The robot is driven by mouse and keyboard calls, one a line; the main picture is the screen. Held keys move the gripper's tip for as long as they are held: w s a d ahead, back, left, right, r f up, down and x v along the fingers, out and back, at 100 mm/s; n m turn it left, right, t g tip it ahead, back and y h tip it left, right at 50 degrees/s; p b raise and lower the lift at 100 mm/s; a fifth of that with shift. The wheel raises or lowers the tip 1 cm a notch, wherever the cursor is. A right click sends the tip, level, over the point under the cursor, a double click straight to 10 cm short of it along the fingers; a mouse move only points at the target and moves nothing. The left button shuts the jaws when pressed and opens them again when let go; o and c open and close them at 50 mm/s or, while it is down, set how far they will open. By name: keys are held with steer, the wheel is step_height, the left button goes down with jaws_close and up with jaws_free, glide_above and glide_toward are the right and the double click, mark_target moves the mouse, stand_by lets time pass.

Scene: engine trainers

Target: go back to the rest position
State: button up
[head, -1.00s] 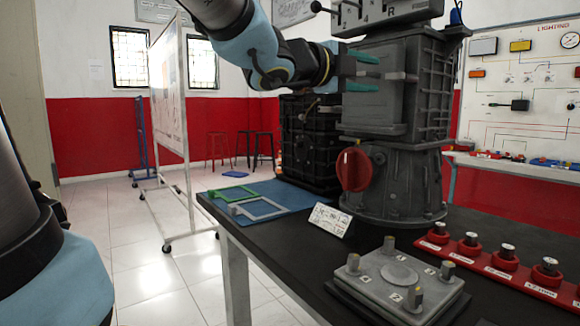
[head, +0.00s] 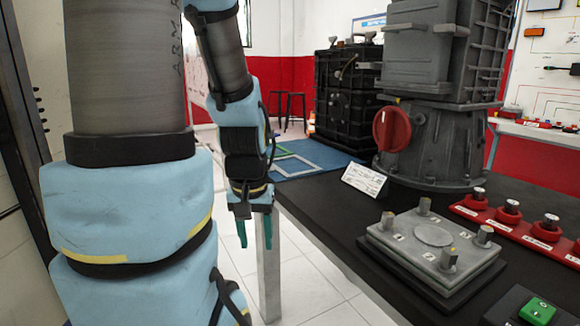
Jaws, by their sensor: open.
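My gripper (head: 254,230) hangs pointing down at the end of my arm, left of the black bench (head: 331,226). Its two green-tipped fingers are apart with nothing between them. It is beside the bench's left edge, in front of a pale bench leg (head: 267,275). My upper arm fills much of the left side of the view.
Tiled floor (head: 315,290) shows left of the bench.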

step_height(320, 180, up, 20)
steer(key=p, duration=2)
steer(key=shift+s+d, duration=0.1)
